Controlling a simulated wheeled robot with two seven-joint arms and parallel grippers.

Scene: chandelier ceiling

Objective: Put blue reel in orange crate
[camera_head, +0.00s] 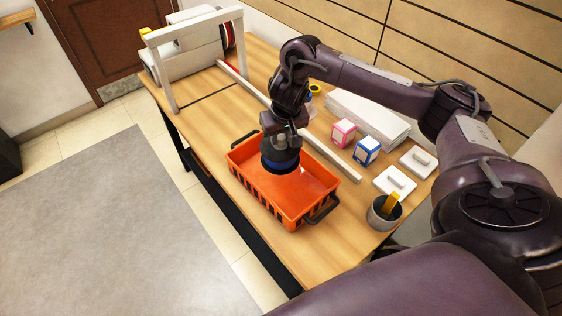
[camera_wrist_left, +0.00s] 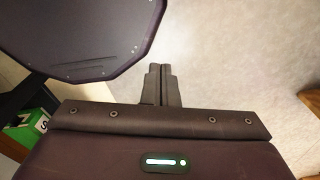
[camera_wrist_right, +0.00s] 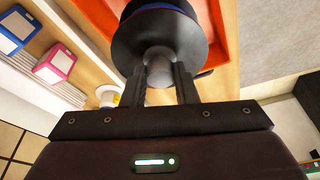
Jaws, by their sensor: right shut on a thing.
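The blue reel (camera_head: 281,167) has dark flanges and a blue band. My right gripper (camera_head: 281,140) is shut on it and holds it within the outline of the orange crate (camera_head: 243,176). I cannot tell from the head view whether it touches the crate floor. In the right wrist view the fingers (camera_wrist_right: 160,85) grip the reel's grey knob, with its dark flange (camera_wrist_right: 158,32) and the crate's orange (camera_wrist_right: 226,45) beyond. The crate stands on the wooden table with dark handles at its ends. My left gripper (camera_wrist_left: 160,85) is shut and empty in the left wrist view, above the floor.
A white rail (camera_head: 330,155) runs behind the crate. A grey cup (camera_head: 378,218) stands right of the crate. A white frame (camera_head: 165,70) stands at the table's far left end.

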